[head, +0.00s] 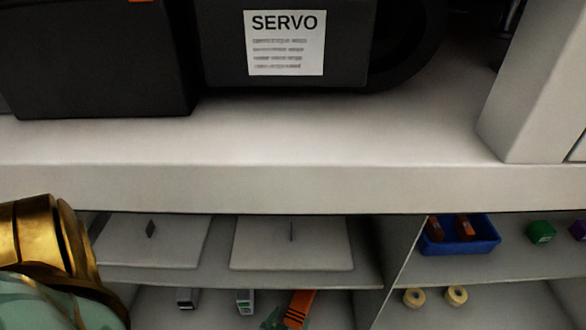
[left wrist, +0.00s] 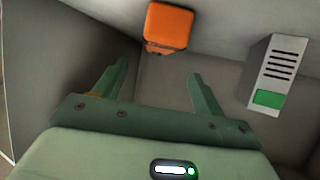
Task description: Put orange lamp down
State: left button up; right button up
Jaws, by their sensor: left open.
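The orange lamp (head: 302,300) is in the lower shelf compartment in the head view, partly covered by my green fingers. In the left wrist view the lamp (left wrist: 168,24) shows as a rounded orange block just beyond the fingertips, with a darker lower end. My left gripper (left wrist: 158,70) is open, its two green fingers apart with nothing between them. In the head view only small green parts of the left gripper (head: 283,318) show at the bottom edge, by the lamp. My right gripper is not in view.
A grey block with a green label (left wrist: 277,72) stands right of the fingers; it also shows in the head view (head: 245,301). Another grey block (head: 187,298) is further left. A blue bin (head: 460,243) and tan rings (head: 457,295) are right of the divider. The thick worktop edge (head: 270,188) overhangs the shelves.

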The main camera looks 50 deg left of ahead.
pick_arm(q)
jog(key=s+a+r+m+g+y, duration=0.1)
jog(key=s+a+r+m+g, duration=0.15)
jog(key=s, duration=0.45)
jog(key=s+a+r+m+g+y, duration=0.1)
jog(key=s+r+m+g, duration=0.15)
jog(key=s, duration=0.55)
jog(key=s+d+r+m+g+h, duration=0.4)
jog(key=s+d+r+m+h, duration=0.2)
jog(key=s, duration=0.4)
jog(key=shift+d+r+m, duration=0.25)
jog(key=shift+d+m, duration=0.6)
jog(key=shift+m, duration=0.15)
